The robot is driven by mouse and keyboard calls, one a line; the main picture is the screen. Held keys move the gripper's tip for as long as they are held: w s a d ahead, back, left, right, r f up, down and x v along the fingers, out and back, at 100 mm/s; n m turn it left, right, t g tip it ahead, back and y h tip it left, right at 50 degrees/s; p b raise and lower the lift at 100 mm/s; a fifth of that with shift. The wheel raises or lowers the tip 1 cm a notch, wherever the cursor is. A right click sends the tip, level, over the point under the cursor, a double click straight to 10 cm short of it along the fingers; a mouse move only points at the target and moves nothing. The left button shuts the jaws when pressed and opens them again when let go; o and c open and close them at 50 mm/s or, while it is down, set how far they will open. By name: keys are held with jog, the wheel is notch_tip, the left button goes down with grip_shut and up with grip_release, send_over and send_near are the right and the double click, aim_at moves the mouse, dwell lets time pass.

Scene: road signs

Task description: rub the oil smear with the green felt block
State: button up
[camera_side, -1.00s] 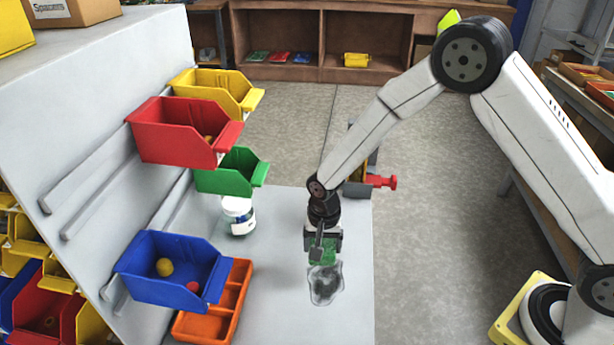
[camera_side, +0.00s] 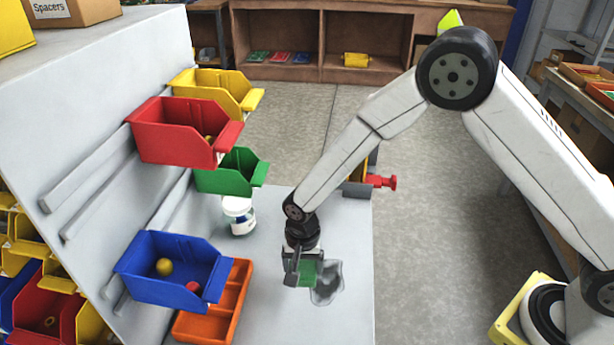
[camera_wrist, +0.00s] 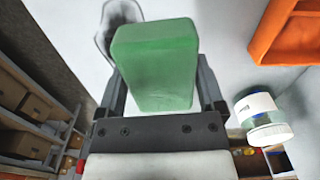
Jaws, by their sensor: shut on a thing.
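The green felt block (camera_side: 306,273) is held between the fingers of my gripper (camera_side: 301,275), low over the grey work surface (camera_side: 270,310). In the wrist view the block (camera_wrist: 155,65) fills the space between the jaws of my gripper (camera_wrist: 160,85). The oil smear (camera_side: 328,284) is a grey, dark-edged patch on the work surface. The block is at its left side and hides part of it. I cannot tell whether the block touches the surface. In the wrist view part of the smear (camera_wrist: 103,35) shows behind the block's left edge.
An orange divided tray (camera_side: 232,295) and a blue bin (camera_side: 172,268) lie to the left. A white-lidded jar (camera_side: 239,216) stands behind them. A red-handled vise (camera_side: 380,181) is at the back right edge. The surface in front of the smear is clear.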

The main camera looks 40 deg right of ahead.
aim_at(351, 278)
notch_tip(351, 278, down, 6)
jog(key=shift+r, duration=0.1)
jog(key=shift+s+d+f, duration=0.15)
jog(key=shift+f, duration=0.2)
jog(key=shift+c, duration=0.5)
jog(key=shift+s+d, duration=3.5)
jog(key=shift+d, duration=0.25)
jog(key=shift+w+d, duration=0.55)
jog(key=shift+w, duration=0.25)
jog(key=shift+w+a, duration=3.7)
jog(key=shift+w, duration=0.05)
jog(key=shift+w+d, duration=0.65)
jog(key=shift+d, duration=0.3)
jog(key=shift+s+d, duration=3.7)
jog(key=shift+s, duration=0.1)
notch_tip(351, 278, up, 8)
jog(key=shift+r, duration=0.15)
jog(key=shift+a, duration=0.1)
